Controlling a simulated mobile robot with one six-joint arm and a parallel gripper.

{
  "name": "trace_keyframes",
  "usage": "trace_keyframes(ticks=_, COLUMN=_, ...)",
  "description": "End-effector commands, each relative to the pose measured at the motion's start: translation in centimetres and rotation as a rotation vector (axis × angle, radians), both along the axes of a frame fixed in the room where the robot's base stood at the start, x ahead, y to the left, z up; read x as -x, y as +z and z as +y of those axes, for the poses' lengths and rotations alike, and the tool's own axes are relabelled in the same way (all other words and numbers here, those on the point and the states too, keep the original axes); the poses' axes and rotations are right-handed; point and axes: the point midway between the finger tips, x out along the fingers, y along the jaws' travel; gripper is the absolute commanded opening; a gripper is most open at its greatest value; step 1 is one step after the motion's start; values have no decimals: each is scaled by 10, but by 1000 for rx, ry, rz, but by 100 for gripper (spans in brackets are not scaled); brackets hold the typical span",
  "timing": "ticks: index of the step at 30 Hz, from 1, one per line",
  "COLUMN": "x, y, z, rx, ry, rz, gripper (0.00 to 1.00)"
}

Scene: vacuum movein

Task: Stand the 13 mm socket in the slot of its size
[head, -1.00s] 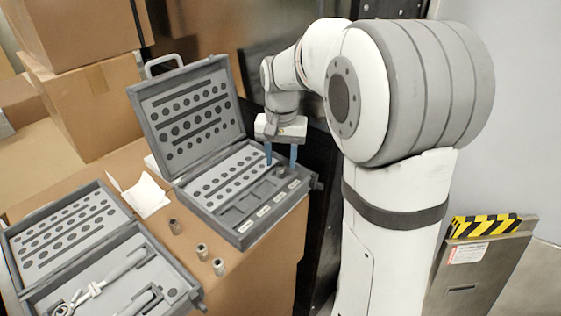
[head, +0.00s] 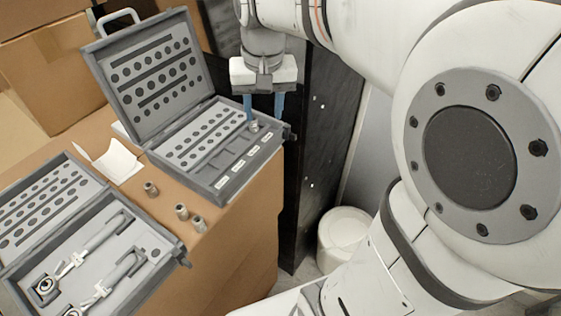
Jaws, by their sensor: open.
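The open case (head: 222,192) stands on a cardboard box, with a row of labelled slots along its front edge. One metal socket (head: 253,127) stands upright in the slot at the far right end of that row. Three more metal sockets stand on the box top: one (head: 151,188) at the back, one (head: 181,211) in the middle and one (head: 199,225) in front. Sizes and labels are too small to read, so I cannot tell which is the 13 mm one. My gripper (head: 264,113) is open and empty, its blue fingers pointing down just above the slotted socket.
A second open case (head: 85,262) with ratchet tools lies at the left front. A white paper (head: 118,162) lies behind the loose sockets. A dark panel (head: 318,150) rises close to the right of the box. A white bin (head: 345,235) stands on the floor.

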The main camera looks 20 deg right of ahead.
Motion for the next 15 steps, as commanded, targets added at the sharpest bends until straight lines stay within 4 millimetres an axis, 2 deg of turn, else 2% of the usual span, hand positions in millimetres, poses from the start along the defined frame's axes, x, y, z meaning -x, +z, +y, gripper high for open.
trace_keyframes(ticks=1, x=20, y=-8, z=0, rx=4, ry=27, rz=-21, gripper=42)
trace_keyframes(ticks=3, x=44, y=-22, z=0, rx=10, ry=68, rz=-50, gripper=42)
trace_keyframes(ticks=7, x=81, y=-48, z=-1, rx=23, ry=135, rz=-95, gripper=42)
trace_keyframes(ticks=12, x=111, y=-72, z=-1, rx=37, ry=191, rz=-133, gripper=42)
trace_keyframes(ticks=15, x=117, y=-78, z=0, rx=40, ry=204, rz=-142, gripper=42)
